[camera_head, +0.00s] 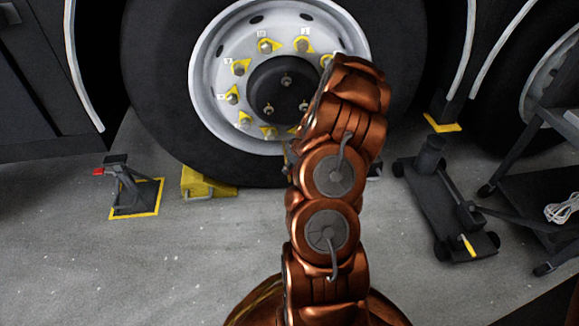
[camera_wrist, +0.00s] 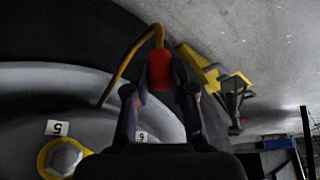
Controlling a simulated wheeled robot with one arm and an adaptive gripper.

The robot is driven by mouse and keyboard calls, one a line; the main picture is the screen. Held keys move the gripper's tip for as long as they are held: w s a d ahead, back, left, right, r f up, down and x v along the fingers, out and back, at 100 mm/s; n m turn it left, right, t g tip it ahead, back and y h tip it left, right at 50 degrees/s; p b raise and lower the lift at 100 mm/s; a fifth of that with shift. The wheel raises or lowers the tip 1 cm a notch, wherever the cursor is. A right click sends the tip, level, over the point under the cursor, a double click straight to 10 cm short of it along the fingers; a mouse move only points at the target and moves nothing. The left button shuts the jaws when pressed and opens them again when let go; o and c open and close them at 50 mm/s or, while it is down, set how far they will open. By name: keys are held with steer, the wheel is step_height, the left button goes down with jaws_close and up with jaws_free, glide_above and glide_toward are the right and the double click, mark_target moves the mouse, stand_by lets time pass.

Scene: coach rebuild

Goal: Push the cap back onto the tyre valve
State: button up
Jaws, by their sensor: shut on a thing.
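My gripper (camera_wrist: 160,95) is shut on the red cap (camera_wrist: 159,70) in the wrist view. The cap sits between the two fingertips. The tyre valve (camera_wrist: 126,66) is a thin brass-coloured stem that rises from the wheel and bends over. Its end meets the cap's far end in the picture. I cannot tell whether the cap is seated on it or only lined up. In the head view my arm hides the gripper, cap and valve. The wheel's pale rim (camera_head: 204,105) and black tyre (camera_head: 150,105) show behind my arm.
Yellow nut markers (camera_wrist: 62,158) ring the wheel. A yellow chock (camera_head: 205,183) and a stand (camera_head: 130,188) are on the floor at left. A trolley jack (camera_head: 440,200) and dark cart (camera_head: 540,190) stand at right. The floor at front left is clear.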

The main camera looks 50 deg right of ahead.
steer(key=shift+f+b, duration=0.35)
steer(key=shift+f, duration=0.4)
steer(key=shift+r, duration=0.1)
steer(key=o, duration=0.9)
steer(key=v, duration=1.2)
